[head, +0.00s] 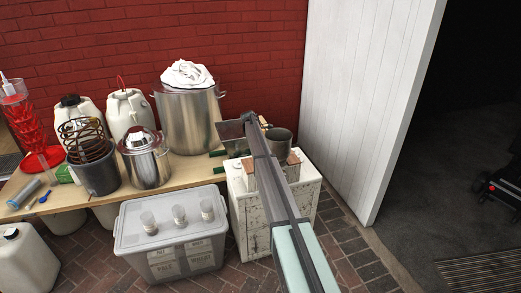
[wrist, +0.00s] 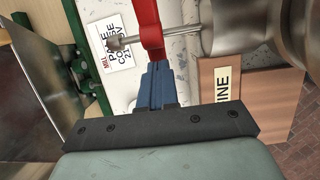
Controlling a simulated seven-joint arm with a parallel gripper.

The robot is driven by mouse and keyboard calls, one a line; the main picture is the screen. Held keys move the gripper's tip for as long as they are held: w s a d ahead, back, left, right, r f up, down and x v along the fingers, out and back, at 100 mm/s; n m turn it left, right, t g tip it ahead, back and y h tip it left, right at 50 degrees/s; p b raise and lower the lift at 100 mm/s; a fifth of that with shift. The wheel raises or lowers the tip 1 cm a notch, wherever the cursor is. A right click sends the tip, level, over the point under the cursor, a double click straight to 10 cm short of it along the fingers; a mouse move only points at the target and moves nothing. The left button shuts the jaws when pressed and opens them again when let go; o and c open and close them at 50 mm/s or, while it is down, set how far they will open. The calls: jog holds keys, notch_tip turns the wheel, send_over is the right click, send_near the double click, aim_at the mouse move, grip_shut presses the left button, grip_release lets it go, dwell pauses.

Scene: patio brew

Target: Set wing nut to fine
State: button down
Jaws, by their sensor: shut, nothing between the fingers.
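In the wrist view, a red piece (wrist: 150,28), which looks like the wing nut, sits on a horizontal metal shaft (wrist: 185,33) with a knob at its left end. My gripper (wrist: 157,68) is shut and empty. Its blue fingertips are just below the lower end of the red piece; I cannot tell if they touch. A wooden block (wrist: 213,110) to the right bears a label (wrist: 222,84) reading "INE", its first part cut off or hidden. In the head view, my arm hides the wing nut.
A metal plate (wrist: 35,80) and a green frame (wrist: 85,85) are close on the left. A rounded metal body (wrist: 245,25) is at upper right.

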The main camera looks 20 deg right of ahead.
jog(key=shift+d, duration=0.1)
jog(key=shift+d+r, duration=0.25)
jog(key=shift+d, duration=0.45)
jog(key=shift+d, duration=0.1)
jog(key=a+r, duration=0.7)
jog(key=r, duration=0.5)
jog(key=shift+a, duration=0.3)
